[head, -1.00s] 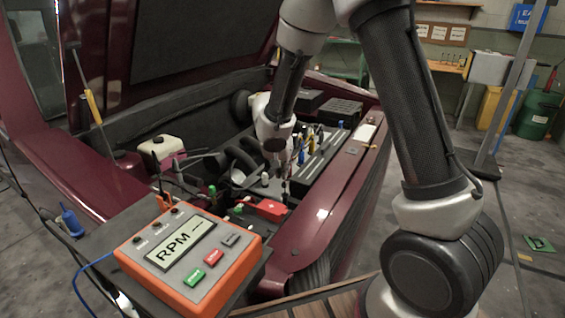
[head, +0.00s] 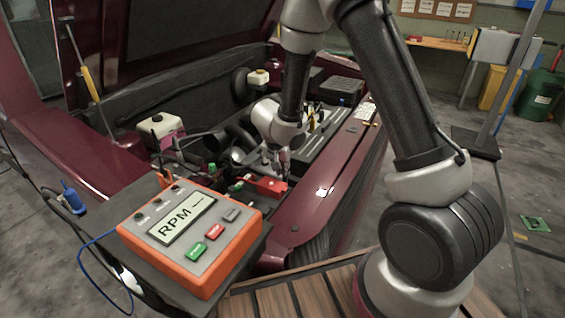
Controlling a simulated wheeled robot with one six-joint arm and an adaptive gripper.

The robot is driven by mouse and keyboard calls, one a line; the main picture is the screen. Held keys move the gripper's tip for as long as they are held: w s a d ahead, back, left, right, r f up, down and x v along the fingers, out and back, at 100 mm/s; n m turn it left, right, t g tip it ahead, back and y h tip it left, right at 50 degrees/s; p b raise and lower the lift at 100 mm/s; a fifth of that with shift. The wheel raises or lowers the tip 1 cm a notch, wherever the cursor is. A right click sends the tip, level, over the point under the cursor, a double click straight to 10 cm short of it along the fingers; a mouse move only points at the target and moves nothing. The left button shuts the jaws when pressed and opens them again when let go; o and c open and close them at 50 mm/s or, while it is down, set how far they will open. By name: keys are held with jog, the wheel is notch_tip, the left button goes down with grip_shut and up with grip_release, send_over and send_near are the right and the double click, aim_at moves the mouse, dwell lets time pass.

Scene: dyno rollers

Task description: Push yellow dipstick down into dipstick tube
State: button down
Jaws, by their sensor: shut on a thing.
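My gripper (head: 284,168) points down into the engine bay of the dark red car, just behind the red block (head: 265,186). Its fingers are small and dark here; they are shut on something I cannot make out. The yellow dipstick and its tube cannot be told apart for certain. A small yellow piece (head: 317,114) shows behind my wrist, among the parts by the grey cover, but I cannot tell whether it is the dipstick.
An orange RPM box (head: 190,236) stands on a dark stand at the front left. A white reservoir (head: 160,128) and black hoses (head: 240,138) lie left of my wrist. The dark red fender (head: 325,190) runs along the right. A yellow-handled prop (head: 88,80) stands at the left.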

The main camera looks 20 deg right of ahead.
jog(key=shift+f, duration=0.2)
jog(key=c, duration=1.5)
grip_release()
jog(key=v, duration=1.2)
jog(key=shift+w, duration=0.1)
